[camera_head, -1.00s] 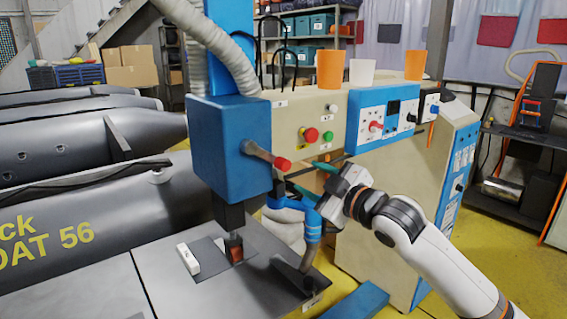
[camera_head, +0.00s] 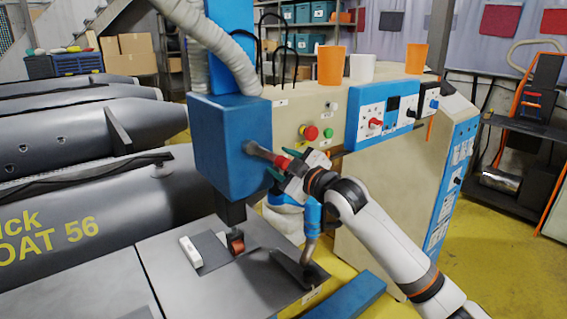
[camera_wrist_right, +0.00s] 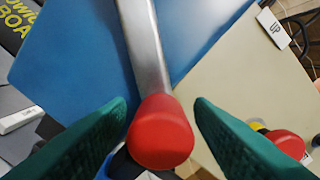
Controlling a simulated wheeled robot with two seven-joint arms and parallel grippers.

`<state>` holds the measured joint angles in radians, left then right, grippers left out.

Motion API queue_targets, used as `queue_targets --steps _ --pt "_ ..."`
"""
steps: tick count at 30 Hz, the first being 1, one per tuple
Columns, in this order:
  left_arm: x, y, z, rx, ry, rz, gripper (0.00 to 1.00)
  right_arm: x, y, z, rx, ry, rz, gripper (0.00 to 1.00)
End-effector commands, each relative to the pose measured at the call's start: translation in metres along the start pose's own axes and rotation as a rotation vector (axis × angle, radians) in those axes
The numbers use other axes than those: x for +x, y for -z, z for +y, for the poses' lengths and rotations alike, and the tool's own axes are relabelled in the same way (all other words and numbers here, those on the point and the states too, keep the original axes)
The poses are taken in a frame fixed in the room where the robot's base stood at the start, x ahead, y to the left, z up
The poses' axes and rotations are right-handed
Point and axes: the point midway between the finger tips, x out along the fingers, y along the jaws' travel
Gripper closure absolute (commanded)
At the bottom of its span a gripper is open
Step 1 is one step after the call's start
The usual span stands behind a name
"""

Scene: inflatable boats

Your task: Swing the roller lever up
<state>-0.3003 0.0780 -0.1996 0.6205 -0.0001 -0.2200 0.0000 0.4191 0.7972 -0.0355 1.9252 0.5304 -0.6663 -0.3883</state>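The roller lever (camera_head: 262,151) is a grey metal bar with a red knob, fixed to the side of a blue box (camera_head: 225,130). In the right wrist view the red knob (camera_wrist_right: 160,131) sits between the two green fingertips, with the grey bar (camera_wrist_right: 143,45) running up from it. My right gripper (camera_head: 280,167) is at the knob. Its green fingers (camera_wrist_right: 160,125) are open, one on each side, with a visible gap at least on the right. My left gripper is not in view.
A panel with red (camera_head: 311,132) and green buttons stands right behind the gripper. Orange (camera_head: 330,65) and white cups stand on the machine top. Grey inflatable boats (camera_head: 80,205) lie at left. A grey work surface (camera_head: 190,285) with a small roller (camera_head: 236,243) is below.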

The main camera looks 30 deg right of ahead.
Motion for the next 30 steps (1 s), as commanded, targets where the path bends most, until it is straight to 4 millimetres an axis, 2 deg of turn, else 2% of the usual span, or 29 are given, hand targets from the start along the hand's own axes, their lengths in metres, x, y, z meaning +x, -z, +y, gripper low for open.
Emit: queue_targets --steps 1,6,9,20,30 --pt "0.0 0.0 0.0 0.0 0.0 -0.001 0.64 0.0 0.0 0.0 0.0 0.0 0.0 0.6" --pt "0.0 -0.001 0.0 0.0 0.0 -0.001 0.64 0.0 0.0 0.0 0.0 0.0 0.0 0.88" --pt "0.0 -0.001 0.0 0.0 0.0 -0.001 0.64 0.0 0.0 0.0 0.0 0.0 0.0 1.0" --pt "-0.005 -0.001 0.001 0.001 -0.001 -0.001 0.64 0.0 -0.003 -0.004 -0.038 -0.001 0.001 1.0" --pt "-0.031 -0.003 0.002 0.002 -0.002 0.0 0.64 0.0 -0.015 -0.022 -0.26 -0.001 0.002 1.0"
